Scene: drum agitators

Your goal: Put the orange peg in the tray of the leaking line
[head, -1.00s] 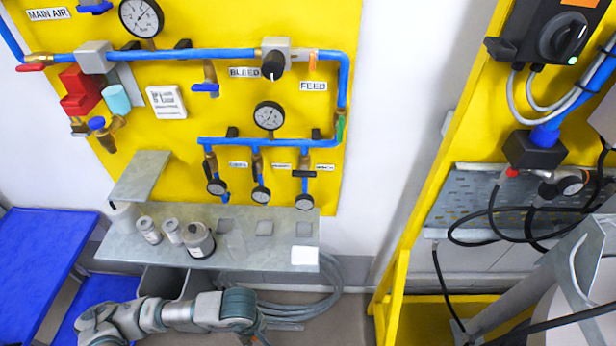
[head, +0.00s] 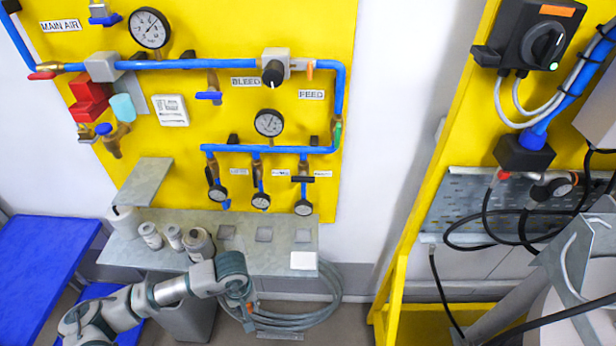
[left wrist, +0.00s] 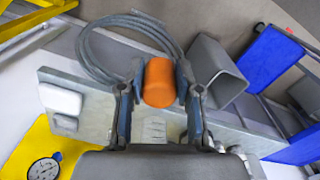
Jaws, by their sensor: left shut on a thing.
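My left gripper (head: 246,318) is below and in front of the grey shelf, with its fingers pointing down. In the left wrist view the gripper (left wrist: 160,90) is shut on the orange peg (left wrist: 160,82), a short thick cylinder between the two fingertips. Three small square trays, left (head: 227,232), middle (head: 264,235) and right (head: 303,236), sit on the shelf (head: 210,257) below three small line gauges. The gauge needles are too small to read, so the leaking line cannot be told. My right gripper is not in view.
Several grey canisters (head: 200,243) stand on the shelf's left part. A white block (head: 304,260) lies at its right front corner. A coiled grey hose (head: 325,300) is beside my gripper, and a grey bin (head: 187,322) stands below the shelf.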

